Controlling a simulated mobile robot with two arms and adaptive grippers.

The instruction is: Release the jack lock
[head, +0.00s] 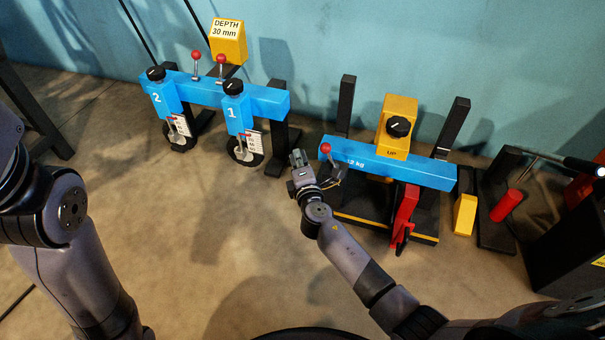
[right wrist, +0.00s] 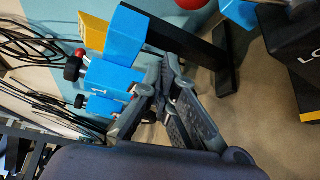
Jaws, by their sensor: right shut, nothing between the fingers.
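The blue jack beam (head: 395,166) with a partly hidden "kg" marking lies across a black stand at the right of the head view. A red-balled lever (head: 326,149) stands at its left end. I cannot tell for sure that this lever is the jack lock. My right gripper (head: 298,158) is shut and empty, just left of that lever and apart from it. In the right wrist view the shut fingers (right wrist: 163,78) hold nothing. A dark block with letters "LO" (right wrist: 304,60) is at the right edge there, the rest cut off. My left gripper is out of view.
A yellow "UP" block with a black knob (head: 398,127) stands behind the beam. A red part (head: 405,215) hangs in front. Another blue beam (head: 265,98) with units 1 and 2 stands at left, a yellow depth sign (head: 228,45) behind it. The central floor is clear.

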